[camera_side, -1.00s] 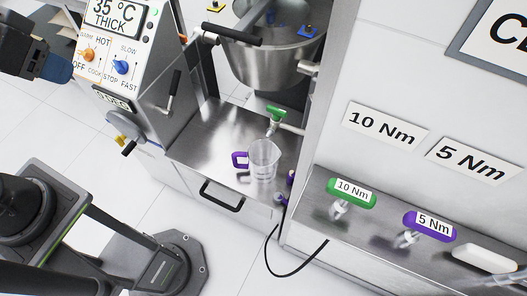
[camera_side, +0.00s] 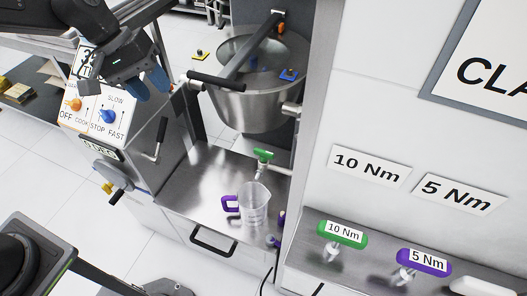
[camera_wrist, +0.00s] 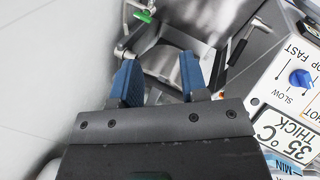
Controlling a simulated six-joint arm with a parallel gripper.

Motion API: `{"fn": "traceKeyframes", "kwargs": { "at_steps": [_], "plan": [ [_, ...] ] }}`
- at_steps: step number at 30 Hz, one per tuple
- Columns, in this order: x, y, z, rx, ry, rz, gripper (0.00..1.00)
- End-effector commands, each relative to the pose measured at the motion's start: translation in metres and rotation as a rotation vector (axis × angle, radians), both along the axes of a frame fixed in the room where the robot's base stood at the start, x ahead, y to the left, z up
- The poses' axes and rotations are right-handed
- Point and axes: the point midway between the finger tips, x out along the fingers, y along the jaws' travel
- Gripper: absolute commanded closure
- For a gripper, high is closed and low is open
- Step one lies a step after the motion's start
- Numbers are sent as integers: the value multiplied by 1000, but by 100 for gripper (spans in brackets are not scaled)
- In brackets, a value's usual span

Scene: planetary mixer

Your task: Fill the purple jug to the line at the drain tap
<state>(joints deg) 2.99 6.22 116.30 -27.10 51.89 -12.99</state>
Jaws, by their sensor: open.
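The clear jug (camera_side: 256,210) with a purple handle (camera_side: 231,203) stands upright on the steel shelf below the mixing bowl. The drain tap (camera_side: 262,168) has a green handle (camera_side: 263,155) and sits just behind and above the jug. The jug's fill line and contents are too small to tell. My gripper (camera_side: 148,86) is open and empty at the upper left, high above the shelf, in front of the control panel and well apart from the jug. In the wrist view its blue fingers (camera_wrist: 158,80) are spread with nothing between them.
The control panel (camera_side: 88,113) with orange and blue knobs stands left of the bowl (camera_side: 255,100). A black bar handle (camera_side: 217,82) sticks out by the bowl. Green (camera_side: 341,233) and purple (camera_side: 424,262) torque tools lie on the right ledge. The shelf left of the jug is clear.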

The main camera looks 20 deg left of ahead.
Motion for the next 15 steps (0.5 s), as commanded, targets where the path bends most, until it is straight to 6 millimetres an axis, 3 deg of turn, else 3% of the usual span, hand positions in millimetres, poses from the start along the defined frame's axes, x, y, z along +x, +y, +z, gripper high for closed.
{"fn": "traceKeyframes", "kwargs": {
  "at_steps": [6, 11, 15],
  "plan": [
    [59, -28, -68, -135, 198, 157, 60],
    [92, -46, -130, -217, 340, 286, 60],
    [111, -60, -191, -277, 463, 402, 60]
  ]
}}
